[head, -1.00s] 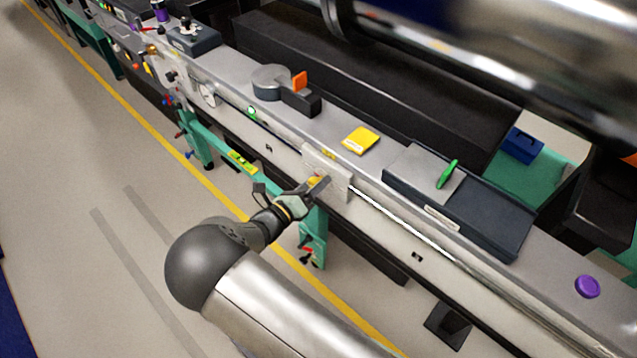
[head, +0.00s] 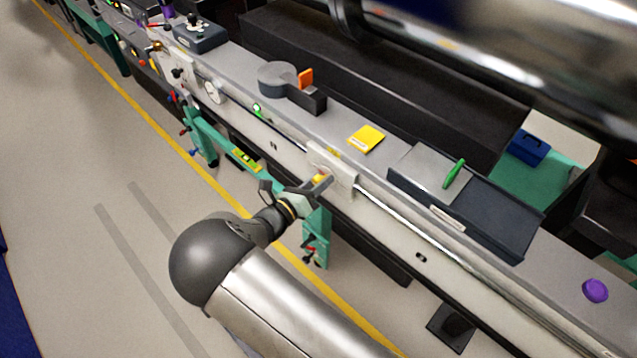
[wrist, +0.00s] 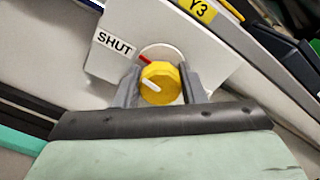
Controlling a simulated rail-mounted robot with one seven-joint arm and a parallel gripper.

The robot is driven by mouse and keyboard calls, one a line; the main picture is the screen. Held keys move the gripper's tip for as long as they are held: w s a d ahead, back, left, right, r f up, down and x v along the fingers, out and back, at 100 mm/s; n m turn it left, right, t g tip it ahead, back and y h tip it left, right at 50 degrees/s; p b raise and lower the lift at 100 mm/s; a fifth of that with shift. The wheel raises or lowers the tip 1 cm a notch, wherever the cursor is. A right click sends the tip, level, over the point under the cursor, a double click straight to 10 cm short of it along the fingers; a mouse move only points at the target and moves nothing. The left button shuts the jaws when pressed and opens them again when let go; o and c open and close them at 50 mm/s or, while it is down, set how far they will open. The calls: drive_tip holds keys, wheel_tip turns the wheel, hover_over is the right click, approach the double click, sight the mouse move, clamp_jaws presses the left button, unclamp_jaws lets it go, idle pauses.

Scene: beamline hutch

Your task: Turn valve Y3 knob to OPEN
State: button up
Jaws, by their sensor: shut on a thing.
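The valve Y3 knob (wrist: 161,84) is yellow and round, with a white pointer line, on a pale plate (wrist: 215,52) that also shows in the head view (head: 343,178). The plate bears a yellow Y3 label (wrist: 198,9) and a SHUT label (wrist: 115,44). A red mark (wrist: 145,60) lies by the knob on the SHUT side. The white line points up and left, roughly toward that mark. My gripper (wrist: 158,88) is shut on the knob, one finger on each side; it also shows in the head view (head: 318,184). No OPEN label is visible.
A purple knob (head: 595,290) is at the right. A green support leg (head: 317,238) stands below the plate. The floor in front is clear.

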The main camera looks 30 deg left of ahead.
drive_tip(key=m+b, duration=0.2)
drive_tip(key=m, duration=0.2)
drive_tip(key=shift+f+b, duration=0.15)
drive_tip(key=shift+b, duration=0.2)
drive_tip(key=m+b, duration=0.3)
drive_tip(key=m, duration=0.2)
drive_tip(key=m+b, duration=0.4)
drive_tip(key=shift+f+m+b, duration=0.15)
drive_tip(key=shift+m+b, duration=0.15)
drive_tip(key=m+b, duration=0.4)
drive_tip(key=b, duration=0.1)
drive_tip(key=shift+d, duration=0.1)
drive_tip(key=m+b, duration=0.5)
drive_tip(key=b, duration=0.2)
drive_tip(key=shift+f, duration=0.2)
drive_tip(key=m+b, duration=0.4)
drive_tip(key=b, duration=0.4)
drive_tip(key=shift+m, duration=0.3)
drive_tip(key=m+b, duration=0.5)
drive_tip(key=b, duration=0.4)
drive_tip(key=m+b, duration=0.1)
drive_tip(key=b, duration=0.1)
drive_tip(key=m+b, duration=0.1)
drive_tip(key=shift+r+b, duration=0.3)
drive_tip(key=shift+b, duration=0.1)
drive_tip(key=shift+r, duration=0.1)
